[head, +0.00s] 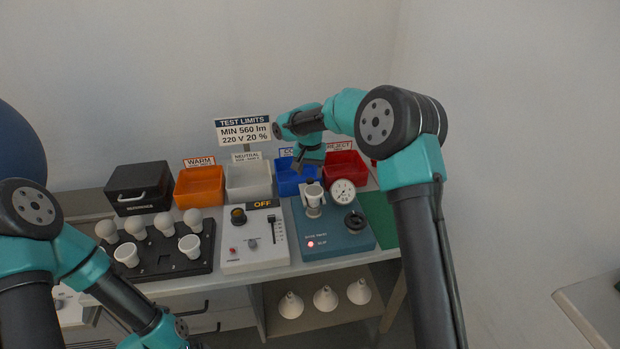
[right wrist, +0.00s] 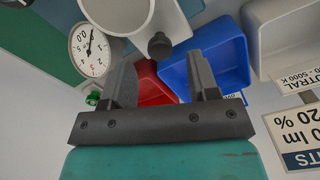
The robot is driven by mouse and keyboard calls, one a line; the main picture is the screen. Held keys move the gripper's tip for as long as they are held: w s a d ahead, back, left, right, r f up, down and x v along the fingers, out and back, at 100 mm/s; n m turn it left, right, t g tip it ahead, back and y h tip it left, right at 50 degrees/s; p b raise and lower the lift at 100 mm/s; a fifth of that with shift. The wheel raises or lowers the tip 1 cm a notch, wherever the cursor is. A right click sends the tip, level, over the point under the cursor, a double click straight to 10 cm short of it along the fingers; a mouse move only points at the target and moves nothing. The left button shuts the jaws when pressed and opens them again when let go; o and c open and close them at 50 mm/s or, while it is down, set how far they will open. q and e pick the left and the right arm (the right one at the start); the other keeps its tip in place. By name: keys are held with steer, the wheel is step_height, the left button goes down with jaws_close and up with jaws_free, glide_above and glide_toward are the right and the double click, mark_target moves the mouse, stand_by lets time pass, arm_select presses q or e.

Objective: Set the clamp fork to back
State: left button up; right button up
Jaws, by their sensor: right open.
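The blue test station (head: 335,240) stands at the right end of the bench. It carries a pale upright cylindrical holder (head: 313,203), a round dial gauge (head: 342,192), a black knob (head: 355,222) and a lit red lamp (head: 310,244). I cannot clearly make out which part is the clamp fork. In the right wrist view a dark round knob (right wrist: 160,46) juts out beside the grey cylinder (right wrist: 118,12). My right gripper (head: 306,176) is behind and above the holder. Its fingers (right wrist: 162,82) are open, with nothing held between them. My left gripper is out of view.
Orange (head: 199,188), white (head: 250,182), blue (head: 290,178) and red (head: 346,170) bins line the back, close to my right gripper. A control box (head: 252,242) stands left of the station. A black rack (head: 165,262) holds several bulbs.

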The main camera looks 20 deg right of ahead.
mark_target(310, 179)
steer(key=shift+f, duration=1.65)
jaws_close()
